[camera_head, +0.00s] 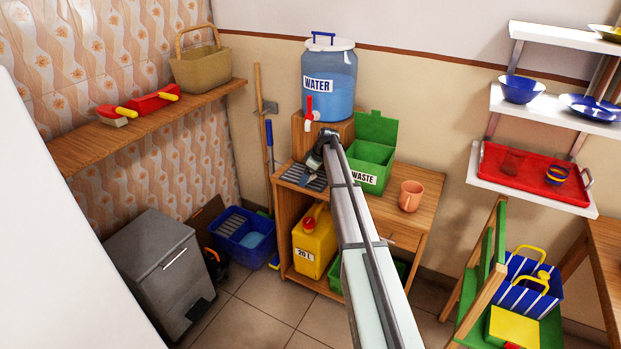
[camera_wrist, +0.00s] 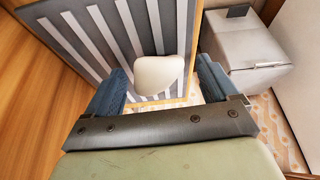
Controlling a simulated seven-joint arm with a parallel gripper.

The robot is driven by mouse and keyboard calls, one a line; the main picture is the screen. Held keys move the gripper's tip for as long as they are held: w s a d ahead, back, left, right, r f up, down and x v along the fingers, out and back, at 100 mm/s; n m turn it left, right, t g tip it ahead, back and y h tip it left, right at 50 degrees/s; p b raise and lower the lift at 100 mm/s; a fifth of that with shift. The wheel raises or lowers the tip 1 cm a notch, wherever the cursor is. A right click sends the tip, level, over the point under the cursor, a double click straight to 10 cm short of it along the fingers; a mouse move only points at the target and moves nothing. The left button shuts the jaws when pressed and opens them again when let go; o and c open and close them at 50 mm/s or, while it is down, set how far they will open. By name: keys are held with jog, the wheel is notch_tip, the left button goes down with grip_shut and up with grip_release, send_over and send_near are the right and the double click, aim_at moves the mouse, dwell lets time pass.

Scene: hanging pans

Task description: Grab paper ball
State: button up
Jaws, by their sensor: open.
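A pale, off-white rounded lump, apparently the paper ball (camera_wrist: 159,74), shows in the wrist view over the edge of a slatted grey rack (camera_wrist: 108,28). My gripper (camera_wrist: 160,85) is open, with one blue-grey finger on each side of the lump and a gap to each. I cannot tell how far below the fingertips it lies. In the head view, my gripper (camera_head: 309,177) is above the rack on the small wooden table, and the ball cannot be made out there.
The water jug (camera_head: 329,80) with a red tap stands behind my gripper. A green WASTE box (camera_head: 375,145) with its lid up is to the right, then an orange mug (camera_head: 411,195). A grey bin (camera_head: 155,260) stands on the floor at left.

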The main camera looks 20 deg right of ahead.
jog(key=shift+c, duration=0.4)
jog(key=c, duration=1)
jog(key=shift+o, duration=0.2)
jog(key=shift+r, duration=0.1)
